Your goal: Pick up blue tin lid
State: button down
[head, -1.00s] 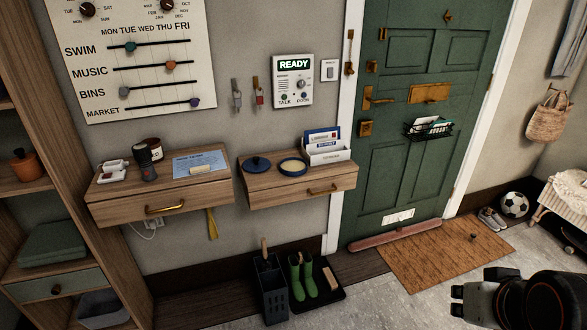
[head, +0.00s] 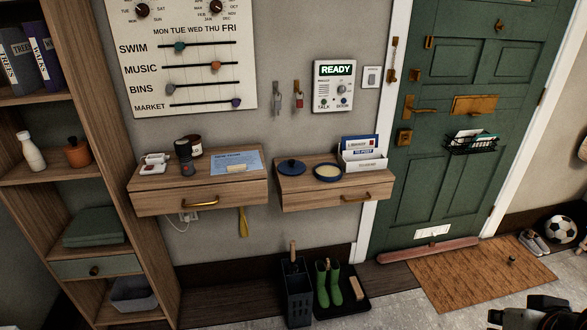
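The blue tin lid (head: 291,167) is a dark blue disc with a small knob on top. It lies flat on the left part of the right wall shelf (head: 300,191). The open blue tin (head: 328,172) with cream-coloured contents stands just right of it, close by. My gripper (head: 492,320) is at the bottom right corner, partly cut off by the frame edge. Its two fingertips show apart with nothing seen between them. It is far from the lid, low and to the right.
A letter holder (head: 362,162) stands behind and right of the tin. The left shelf (head: 197,198) holds a dark torch-like item (head: 185,160), a jar and a blue card. Below are a dark bin (head: 297,290) and green boots (head: 328,285). A doormat (head: 480,272) lies before the green door (head: 450,100).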

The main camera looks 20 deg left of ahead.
aim_at(291, 167)
jog(key=i+j+z, duration=0.15)
jog(key=i, duration=0.3)
jog(key=i+j+z, duration=0.15)
jog(key=i, duration=0.3)
jog(key=j+z, duration=0.25)
jog(key=j, duration=0.5)
jog(key=j+z, duration=0.25)
jog(key=j, duration=0.5)
jog(key=k+j+z, duration=0.1)
jog(key=j+z, duration=0.2)
jog(key=j, duration=0.4)
jog(key=k+j, duration=0.2)
jog(key=j, duration=0.15)
jog(key=k+j+z, duration=0.1)
jog(key=j, duration=0.3)
jog(key=k, duration=0.1)
